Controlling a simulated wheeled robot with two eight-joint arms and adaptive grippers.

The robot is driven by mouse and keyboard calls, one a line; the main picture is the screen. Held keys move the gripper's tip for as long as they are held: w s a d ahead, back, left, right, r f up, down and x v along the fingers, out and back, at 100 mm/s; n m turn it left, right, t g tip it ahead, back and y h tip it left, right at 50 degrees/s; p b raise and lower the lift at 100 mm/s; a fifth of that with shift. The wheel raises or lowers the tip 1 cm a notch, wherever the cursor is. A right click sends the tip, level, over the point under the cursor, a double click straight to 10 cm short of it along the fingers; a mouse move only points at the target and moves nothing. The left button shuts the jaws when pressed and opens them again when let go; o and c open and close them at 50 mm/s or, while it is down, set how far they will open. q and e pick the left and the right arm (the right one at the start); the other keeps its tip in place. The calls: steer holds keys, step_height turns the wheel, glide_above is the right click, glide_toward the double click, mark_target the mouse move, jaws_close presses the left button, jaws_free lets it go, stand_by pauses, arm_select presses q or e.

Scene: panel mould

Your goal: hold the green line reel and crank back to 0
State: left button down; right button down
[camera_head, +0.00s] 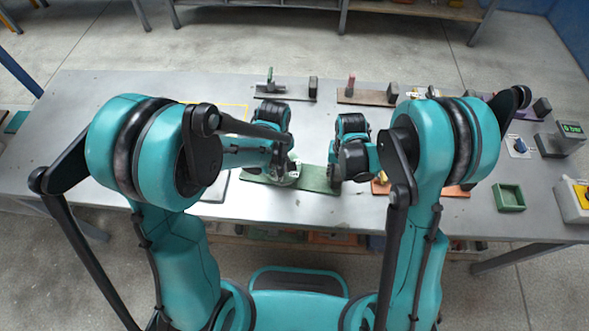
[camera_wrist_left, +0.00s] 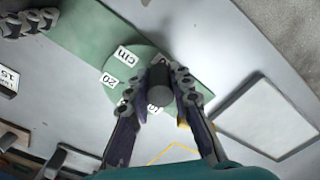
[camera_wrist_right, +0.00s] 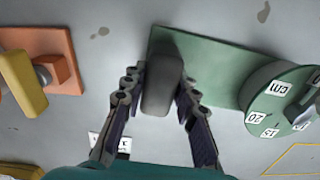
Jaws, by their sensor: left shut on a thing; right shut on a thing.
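The green line reel is a round drum (camera_wrist_left: 112,88) with white labels, including "cm" and "20", on a green base plate (camera_head: 318,180); the drum also shows in the right wrist view (camera_wrist_right: 272,100). My left gripper (camera_wrist_left: 162,82) is shut on the dark cylindrical crank knob (camera_wrist_left: 160,92) that stands up from the drum. My right gripper (camera_wrist_right: 160,82) is shut on a dark upright block (camera_wrist_right: 163,75) at the other end of the green plate. In the head view my wrists largely hide the reel. Some drum labels are covered by my left fingers.
An orange board (camera_wrist_right: 62,85) with a yellow part (camera_wrist_right: 22,85) lies beside the green plate. A pale flat panel (camera_wrist_left: 270,118) lies on the other side. A green open box (camera_head: 508,198) stands further right. Several fixtures line the table's back edge.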

arm_select(q)
steer(key=shift+d+n, duration=0.1)
steer(key=shift+n, duration=0.2)
steer(key=c, duration=1.3)
jaws_free()
steer(key=shift+c, duration=0.2)
steer(key=shift+r, duration=0.1)
step_height(320, 180, up, 12)
steer(key=shift+f, duration=0.1)
arm_select(e)
steer(key=c, duration=1.1)
jaws_free()
